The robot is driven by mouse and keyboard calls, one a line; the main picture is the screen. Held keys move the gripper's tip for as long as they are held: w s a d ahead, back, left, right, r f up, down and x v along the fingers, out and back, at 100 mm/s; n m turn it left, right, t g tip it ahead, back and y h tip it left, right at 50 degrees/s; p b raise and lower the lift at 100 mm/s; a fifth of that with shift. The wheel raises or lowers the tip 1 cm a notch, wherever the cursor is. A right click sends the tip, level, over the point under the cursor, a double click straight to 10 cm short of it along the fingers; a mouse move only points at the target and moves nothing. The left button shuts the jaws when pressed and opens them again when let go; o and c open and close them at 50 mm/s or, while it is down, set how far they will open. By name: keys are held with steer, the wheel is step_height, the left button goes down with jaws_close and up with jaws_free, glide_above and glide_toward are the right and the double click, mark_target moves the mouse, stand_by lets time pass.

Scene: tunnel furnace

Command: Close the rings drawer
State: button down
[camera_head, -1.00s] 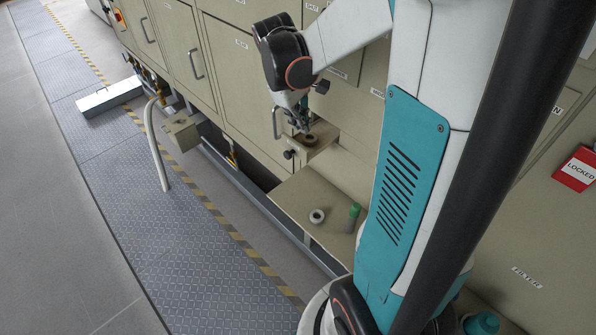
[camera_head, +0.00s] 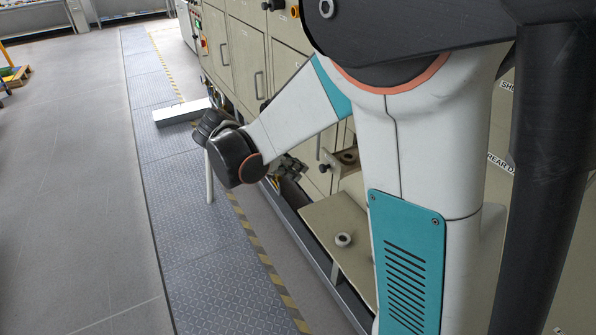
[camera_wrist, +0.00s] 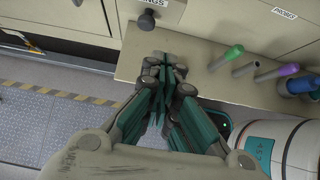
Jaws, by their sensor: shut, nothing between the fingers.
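The rings drawer (camera_head: 338,170) stands pulled out from the beige cabinet in the head view, with a dark ring (camera_head: 347,157) in it. Its front, with a dark round knob (camera_wrist: 147,20) and a partly cut-off label, shows at the top of the wrist view. My gripper (camera_head: 292,168) is left of the drawer in the head view. In the wrist view my gripper (camera_wrist: 166,68) is shut and empty, below the knob and apart from it, over the edge of a beige shelf (camera_wrist: 135,62).
Green (camera_wrist: 228,56) and purple (camera_wrist: 280,72) capped items and a blue one (camera_wrist: 300,84) are close right of my gripper.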

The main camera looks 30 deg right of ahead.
mark_target(360, 164)
steer(key=d+f+b, duration=0.2)
steer(key=d+f, duration=0.3)
steer(key=d, duration=0.4)
steer(key=shift+w, duration=0.15)
steer(key=d, duration=1.3)
steer(key=shift+w+d+r+b, duration=0.1)
steer(key=shift+w+d+b, duration=0.05)
steer(key=shift+w+b, duration=0.15)
